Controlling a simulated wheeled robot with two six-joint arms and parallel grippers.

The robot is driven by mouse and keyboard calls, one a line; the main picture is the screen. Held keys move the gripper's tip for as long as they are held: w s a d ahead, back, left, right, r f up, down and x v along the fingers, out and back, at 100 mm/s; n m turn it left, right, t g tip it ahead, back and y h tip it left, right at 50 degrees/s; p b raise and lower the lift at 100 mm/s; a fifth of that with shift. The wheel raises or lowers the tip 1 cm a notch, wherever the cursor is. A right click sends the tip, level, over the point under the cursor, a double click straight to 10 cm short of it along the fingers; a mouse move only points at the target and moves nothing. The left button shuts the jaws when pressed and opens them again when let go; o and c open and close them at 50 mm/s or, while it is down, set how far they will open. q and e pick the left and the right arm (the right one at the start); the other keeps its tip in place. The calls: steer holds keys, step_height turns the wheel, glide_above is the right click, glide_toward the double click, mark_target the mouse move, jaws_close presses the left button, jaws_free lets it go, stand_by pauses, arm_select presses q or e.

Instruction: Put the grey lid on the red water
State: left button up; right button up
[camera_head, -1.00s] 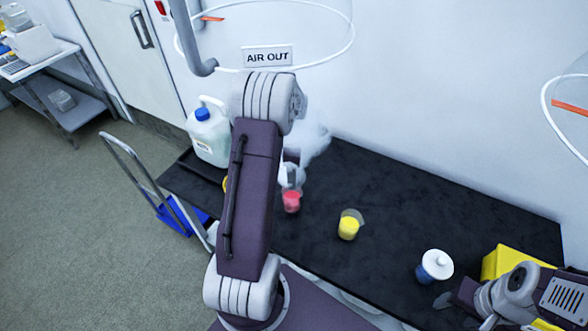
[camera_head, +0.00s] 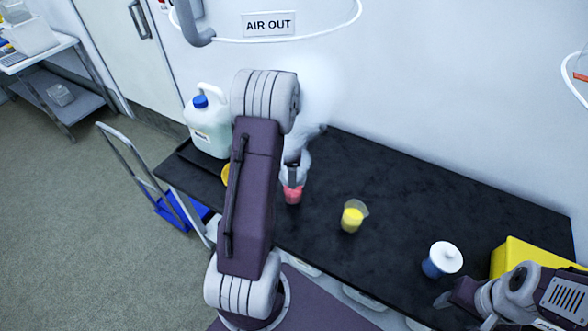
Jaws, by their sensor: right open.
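The red water (camera_head: 292,196) is in a small clear beaker on the black table, just beyond my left arm. My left gripper (camera_head: 294,178) hangs right over this beaker's top; its fingertips are small and blurred, so I cannot tell its opening or whether it holds a lid. A pale, whitish-grey lid with a knob (camera_head: 447,256) sits on a blue container (camera_head: 431,269) at the right. No other grey lid shows clearly. My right gripper (camera_head: 446,299) is open at the table's front edge, below and apart from the blue container.
A clear beaker of yellow liquid (camera_head: 352,217) stands mid-table. A yellow box (camera_head: 520,258) is at the right end. A jug with a blue cap (camera_head: 207,127) stands at the left end. Something yellow (camera_head: 225,174) is partly hidden behind my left arm. The table's back right is clear.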

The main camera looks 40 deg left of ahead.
stand_by(0.3)
arm_select(q)
steer(key=shift+p, duration=0.35)
steer(key=shift+f+b, duration=0.3)
steer(key=shift+f, duration=0.55)
steer(key=shift+f, duration=0.4)
